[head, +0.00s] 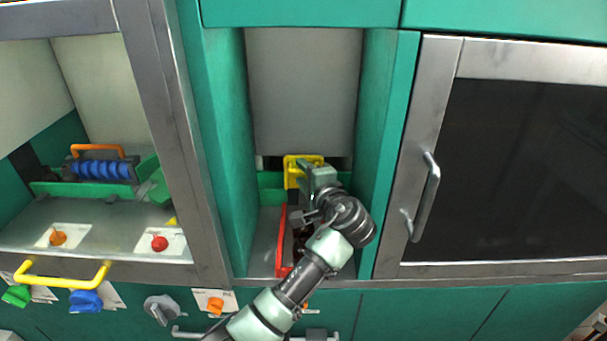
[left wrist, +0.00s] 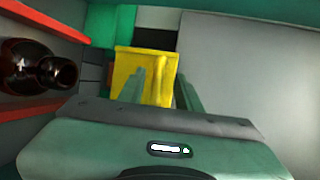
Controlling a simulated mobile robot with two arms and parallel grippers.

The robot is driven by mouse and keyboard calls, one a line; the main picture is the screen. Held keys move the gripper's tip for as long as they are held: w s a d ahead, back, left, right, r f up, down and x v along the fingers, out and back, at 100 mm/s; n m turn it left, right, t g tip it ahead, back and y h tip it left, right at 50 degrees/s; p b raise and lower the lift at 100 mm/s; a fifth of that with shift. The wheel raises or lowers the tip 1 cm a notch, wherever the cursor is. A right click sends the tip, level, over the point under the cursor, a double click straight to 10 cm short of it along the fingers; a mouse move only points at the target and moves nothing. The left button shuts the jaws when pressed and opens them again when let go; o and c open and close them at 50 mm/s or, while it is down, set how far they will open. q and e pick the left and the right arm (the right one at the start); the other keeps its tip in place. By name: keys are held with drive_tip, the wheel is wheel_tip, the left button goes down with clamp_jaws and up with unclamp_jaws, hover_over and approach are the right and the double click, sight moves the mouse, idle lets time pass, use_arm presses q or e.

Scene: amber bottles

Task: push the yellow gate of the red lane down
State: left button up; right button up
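The yellow gate (head: 290,172) stands at the far end of the red lane, in the recess between the green walls. My left gripper (head: 312,178) is right at the gate and hides part of it. In the left wrist view the yellow gate (left wrist: 150,62) shows between and beyond the two parted fingers; I cannot tell whether they touch it. The red lane's rail (head: 282,240) runs toward the front edge; my arm covers much of the lane. A dark amber bottle (left wrist: 35,68) lies between two red rails in the left wrist view. My right gripper is not in view.
Green walls (head: 380,150) close the recess on both sides, and a grey panel (head: 303,90) hangs above its back. A dark glass door with a metal handle (head: 427,198) is at the right. A bay with blue rollers (head: 102,170) is at the left.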

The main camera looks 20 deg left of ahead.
use_arm(q)
drive_tip(key=b+v, duration=0.2)
drive_tip(key=v, duration=0.5)
drive_tip(key=shift+s+d, duration=0.25)
drive_tip(key=shift+s, duration=0.05)
